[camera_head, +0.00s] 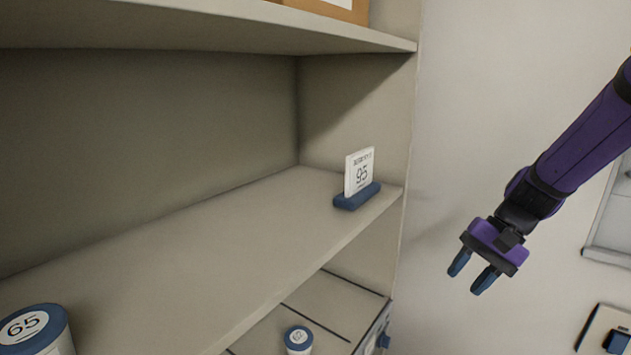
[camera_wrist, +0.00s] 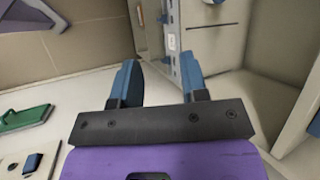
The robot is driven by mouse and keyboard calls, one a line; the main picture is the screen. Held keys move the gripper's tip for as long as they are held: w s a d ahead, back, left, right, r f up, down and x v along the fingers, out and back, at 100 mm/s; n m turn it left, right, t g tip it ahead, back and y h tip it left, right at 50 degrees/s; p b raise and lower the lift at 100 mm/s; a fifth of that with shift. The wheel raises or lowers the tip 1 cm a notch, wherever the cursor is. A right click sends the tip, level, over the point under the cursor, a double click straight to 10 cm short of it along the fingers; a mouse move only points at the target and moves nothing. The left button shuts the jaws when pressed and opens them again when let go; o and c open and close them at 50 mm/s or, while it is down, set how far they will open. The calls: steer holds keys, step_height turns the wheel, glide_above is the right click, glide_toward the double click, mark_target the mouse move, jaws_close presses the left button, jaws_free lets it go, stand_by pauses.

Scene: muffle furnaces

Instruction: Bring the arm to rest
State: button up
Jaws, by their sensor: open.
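My gripper (camera_head: 472,278) is at the right in the head view, at the end of my purple arm. It hangs in front of the pale wall, to the right of the shelf unit and apart from it. Its two blue fingers point down and are spread, with nothing between them. In the wrist view my gripper (camera_wrist: 158,82) also shows both fingers apart and empty.
The shelf unit (camera_head: 180,240) fills the left. A smaller container (camera_head: 298,341) stands lower. A green object (camera_wrist: 25,118) shows in the wrist view.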

steer(key=s+d+r+n+t+h, duration=0.3)
steer(key=s+r+n+t+h, duration=0.2)
steer(key=s+r, duration=1)
steer(key=shift+s+d+t+h, duration=0.2)
steer(key=shift+s+t+h, duration=0.45)
steer(key=shift+t+h, duration=0.2)
